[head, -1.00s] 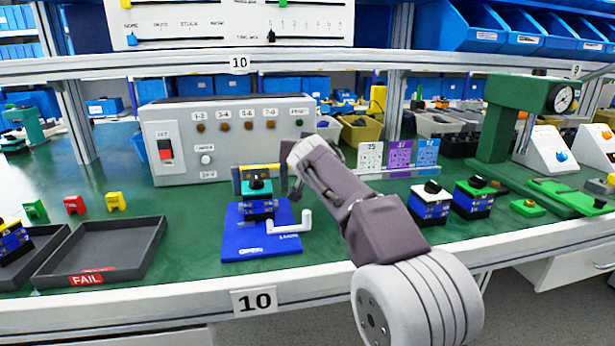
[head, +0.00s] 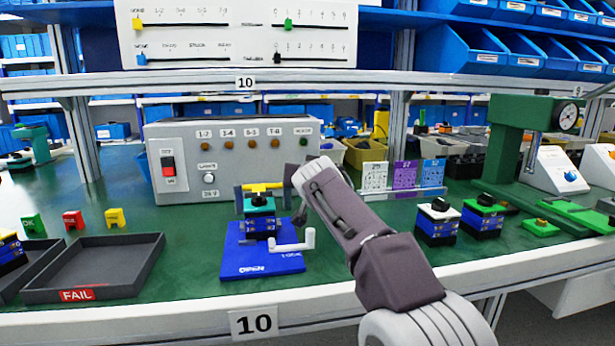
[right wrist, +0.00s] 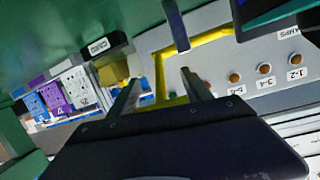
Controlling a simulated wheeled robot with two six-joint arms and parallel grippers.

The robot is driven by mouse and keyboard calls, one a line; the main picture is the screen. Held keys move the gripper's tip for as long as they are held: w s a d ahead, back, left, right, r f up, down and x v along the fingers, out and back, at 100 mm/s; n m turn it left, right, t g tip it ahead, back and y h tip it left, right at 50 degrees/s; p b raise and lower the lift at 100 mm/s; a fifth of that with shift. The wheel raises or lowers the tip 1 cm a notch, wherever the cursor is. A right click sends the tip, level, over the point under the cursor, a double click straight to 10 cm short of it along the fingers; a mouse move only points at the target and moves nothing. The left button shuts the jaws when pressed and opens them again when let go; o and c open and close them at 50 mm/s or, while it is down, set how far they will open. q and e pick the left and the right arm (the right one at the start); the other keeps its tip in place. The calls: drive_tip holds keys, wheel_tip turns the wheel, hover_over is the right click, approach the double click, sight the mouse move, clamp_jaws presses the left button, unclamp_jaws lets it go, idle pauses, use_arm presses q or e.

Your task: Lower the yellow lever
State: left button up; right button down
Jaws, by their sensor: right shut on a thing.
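The yellow lever (head: 263,187) is a thin yellow bar frame at the top of a switch fixture on the bench, in the middle of the head view. My right gripper (head: 295,190) is at the right side of the lever. In the right wrist view the lever (right wrist: 205,46) reaches between the fingers of my right gripper (right wrist: 160,78), which is shut on it. My left gripper is out of view.
A grey control box (head: 235,165) stands close behind the fixture. A dark FAIL tray (head: 150,262) lies at left. Upright cards (head: 405,176) and switch blocks (head: 436,222) stand to the right. A shelf edge (head: 330,83) crosses above. Green bench surface lies clear between tray and fixture.

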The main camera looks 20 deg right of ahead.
idle(0.8)
drive_tip(key=c, duration=0.5)
unclamp_jaws()
drive_tip(key=shift+s+a+r, duration=0.1)
drive_tip(key=shift+s, duration=0.05)
drive_tip(key=v, duration=0.9)
drive_tip(key=shift+p, duration=0.3)
drive_tip(key=shift+s, duration=0.1)
